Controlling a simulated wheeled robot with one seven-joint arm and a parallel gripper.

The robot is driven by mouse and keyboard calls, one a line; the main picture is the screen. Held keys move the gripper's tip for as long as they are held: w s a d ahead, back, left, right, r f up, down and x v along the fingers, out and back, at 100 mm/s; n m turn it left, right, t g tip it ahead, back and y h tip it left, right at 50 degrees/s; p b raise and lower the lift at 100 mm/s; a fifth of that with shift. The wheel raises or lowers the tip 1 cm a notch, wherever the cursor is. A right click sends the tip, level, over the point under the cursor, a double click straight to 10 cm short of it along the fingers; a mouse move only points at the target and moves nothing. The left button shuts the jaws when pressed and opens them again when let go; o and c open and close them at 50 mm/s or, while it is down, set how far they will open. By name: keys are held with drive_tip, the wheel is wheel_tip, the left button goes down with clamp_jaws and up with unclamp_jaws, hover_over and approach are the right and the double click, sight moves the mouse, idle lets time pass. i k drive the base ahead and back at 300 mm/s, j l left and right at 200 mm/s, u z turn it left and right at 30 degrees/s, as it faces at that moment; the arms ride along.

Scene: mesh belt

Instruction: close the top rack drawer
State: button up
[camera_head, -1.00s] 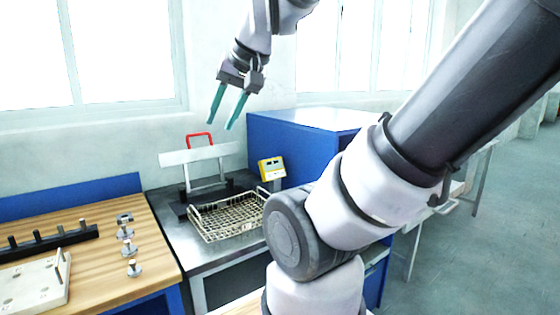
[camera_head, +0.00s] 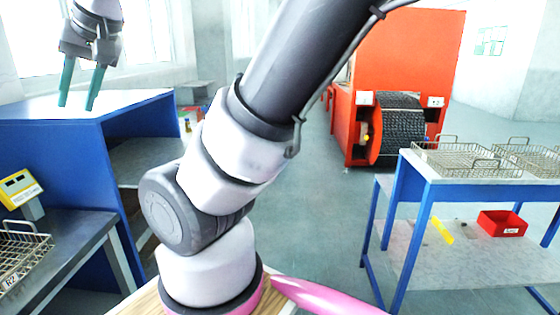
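My gripper (camera_head: 78,88) is at the upper left, raised in the air, with its two teal fingers apart and nothing between them. In the picture it overlaps the top of a blue cabinet (camera_head: 60,145), which has a pale top and an open side with a shelf. I cannot make out a rack drawer in this view. My arm crosses the middle and hides part of the room behind it.
A blue-framed table (camera_head: 480,186) at the right bears wire baskets (camera_head: 465,161); a red bin (camera_head: 502,223) sits on its lower shelf. A red-orange machine with a dark mesh belt (camera_head: 398,122) stands behind. Open floor (camera_head: 318,215) lies between. A yellow display unit (camera_head: 18,189) is at left.

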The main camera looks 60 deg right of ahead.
sight(130, 160)
drive_tip(key=z, duration=1.4)
drive_tip(key=i+l, duration=0.15)
drive_tip(key=i, duration=0.2)
drive_tip(key=i+l, duration=0.15)
drive_tip(key=i, duration=0.15)
